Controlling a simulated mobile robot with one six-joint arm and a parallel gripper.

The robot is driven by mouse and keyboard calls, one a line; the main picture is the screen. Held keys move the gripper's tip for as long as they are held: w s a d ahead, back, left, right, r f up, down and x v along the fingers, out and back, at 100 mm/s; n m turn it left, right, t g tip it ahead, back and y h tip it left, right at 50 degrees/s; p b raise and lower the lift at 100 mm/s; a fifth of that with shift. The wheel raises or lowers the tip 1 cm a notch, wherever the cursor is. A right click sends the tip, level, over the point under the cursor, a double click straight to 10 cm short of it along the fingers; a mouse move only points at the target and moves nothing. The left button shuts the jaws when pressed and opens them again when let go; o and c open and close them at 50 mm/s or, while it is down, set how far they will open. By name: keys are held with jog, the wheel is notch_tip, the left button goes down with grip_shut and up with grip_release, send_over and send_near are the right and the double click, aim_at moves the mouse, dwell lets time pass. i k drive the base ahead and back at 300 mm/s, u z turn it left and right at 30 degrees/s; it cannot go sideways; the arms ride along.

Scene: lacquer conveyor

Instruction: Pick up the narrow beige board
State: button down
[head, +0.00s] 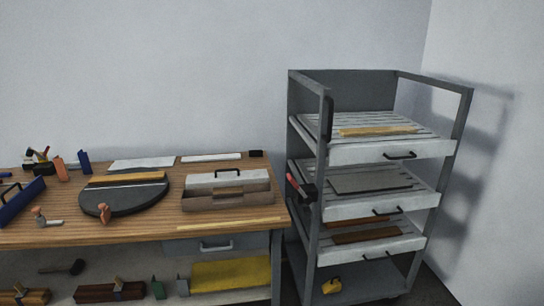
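A narrow beige board (378,131) lies flat on the slatted top shelf of the grey rack, towards its front. Two other narrow pieces look similar: a tan-orange board (128,178) lies across the round dark turntable (124,199) on the workbench, and a thin pale yellow strip (230,222) lies along the bench's front edge. The board on the rack best fits the beige colour. My gripper is not in view, and nothing is seen touching any of these boards.
The grey rack (318,236) has upright posts and lower drawer-like shelves holding a grey panel (369,181) and brown boards (367,236). A toolbox (228,200), clamps and hand tools crowd the wooden workbench (150,228). A red-handled tool (294,184) hangs at the rack's left side.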

aim_at(161, 175)
jog(key=u, duration=1.6)
jog(key=i, duration=1.25)
jog(key=u, duration=0.65)
jog(key=i, duration=1.65)
jog(key=u, duration=0.35)
